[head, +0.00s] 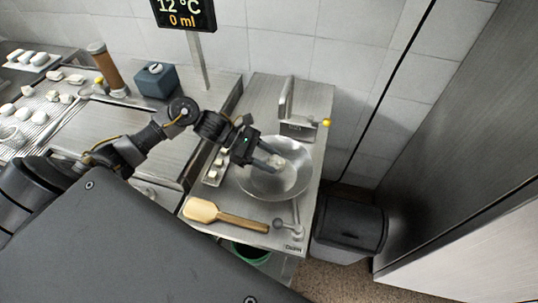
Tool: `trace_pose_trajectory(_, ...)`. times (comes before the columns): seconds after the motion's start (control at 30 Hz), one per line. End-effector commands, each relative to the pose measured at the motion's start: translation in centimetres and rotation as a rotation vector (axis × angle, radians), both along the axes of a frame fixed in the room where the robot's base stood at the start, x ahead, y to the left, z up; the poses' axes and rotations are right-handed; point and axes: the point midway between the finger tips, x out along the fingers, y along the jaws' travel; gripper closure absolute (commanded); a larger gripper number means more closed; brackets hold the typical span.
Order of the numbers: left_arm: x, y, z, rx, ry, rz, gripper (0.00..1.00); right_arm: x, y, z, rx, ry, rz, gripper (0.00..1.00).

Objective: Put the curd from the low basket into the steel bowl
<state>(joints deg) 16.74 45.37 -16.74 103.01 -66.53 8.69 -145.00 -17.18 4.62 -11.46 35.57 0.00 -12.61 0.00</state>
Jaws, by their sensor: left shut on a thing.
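The steel bowl (296,182) stands on the metal counter in the middle of the head view. My left gripper (274,161) reaches over the bowl from the left. Its fingers are shut on a small white piece of curd (278,162), which shows above the bowl's inside. I cannot tell its exact height over the bottom. A small low basket (207,179) with whitish pieces stands just left of the bowl, partly hidden by my left arm. My right gripper is not in view.
A wooden paddle (243,218) and a metal ladle-like tool (291,231) lie in front of the bowl. A scale-like metal stand (297,128) is behind it. A dark bin (349,226) is at right. Trays with white pieces (40,118) fill the far left.

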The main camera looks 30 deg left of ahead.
Motion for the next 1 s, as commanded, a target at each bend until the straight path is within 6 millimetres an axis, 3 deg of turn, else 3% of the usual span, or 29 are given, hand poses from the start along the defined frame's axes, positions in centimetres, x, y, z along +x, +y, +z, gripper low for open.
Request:
trace_pose_trajectory(0.4, -0.01, -0.02, -0.41, -0.001, -0.001, 0.000, 0.77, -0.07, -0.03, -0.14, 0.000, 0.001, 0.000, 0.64)
trace_pose_trajectory(0.43, -0.01, -0.02, -0.42, 0.000, 0.000, 0.000, 0.51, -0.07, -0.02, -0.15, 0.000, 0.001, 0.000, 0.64)
trace_pose_trajectory(0.6, -0.02, -0.03, -0.42, 0.000, 0.000, 0.000, 0.29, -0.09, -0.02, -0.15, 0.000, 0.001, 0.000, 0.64)
trace_pose_trajectory(1.0, -0.02, -0.02, -0.41, 0.000, 0.000, 0.000, 0.29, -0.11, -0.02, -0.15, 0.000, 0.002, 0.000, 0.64)
